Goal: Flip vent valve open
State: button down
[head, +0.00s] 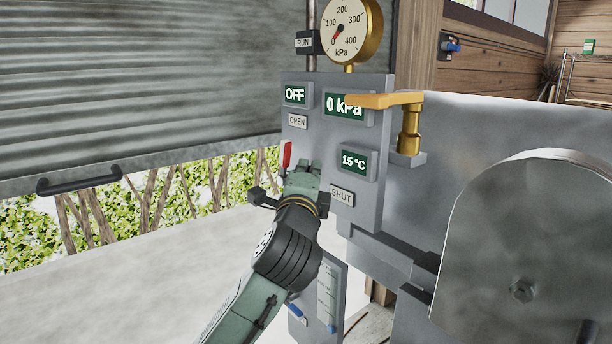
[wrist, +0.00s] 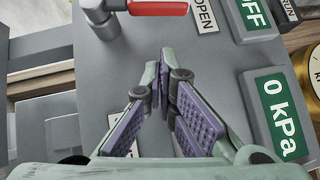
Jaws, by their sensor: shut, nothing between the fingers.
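A small valve with a red lever handle (head: 287,154) sits on the left edge of the grey control panel (head: 376,95). The lever stands upright, its free end toward the OPEN label (head: 298,121). The SHUT label (head: 342,195) is lower right. In the wrist view the red handle (wrist: 158,8) and its metal pivot lie at the top edge, partly cut off. My gripper (head: 303,170) is in front of the panel, just right of the lever. In the wrist view my gripper (wrist: 163,58) has its fingertips together, empty and apart from the handle.
A yellow lever valve (head: 409,125) juts out at the panel's right. A pressure gauge (head: 347,30) tops the panel, with displays reading OFF, 0 kPa and 15 °C. A large grey metal drum (head: 540,240) stands at right. Open floor lies at left, below a corrugated shutter (head: 130,80).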

aim_at(285, 164)
jog(key=shift+w+a+r+p, duration=0.2)
jog(key=shift+w+a, duration=0.4)
jog(key=shift+w, duration=0.05)
jog(key=shift+w+a+r+p, duration=0.15)
jog(key=shift+w+a+p, duration=0.05)
jog(key=shift+w+a, duration=0.4)
jog(key=shift+w+a+r, duration=0.35)
jog(key=shift+w+r, duration=0.25)
jog(key=shift+r, duration=0.05)
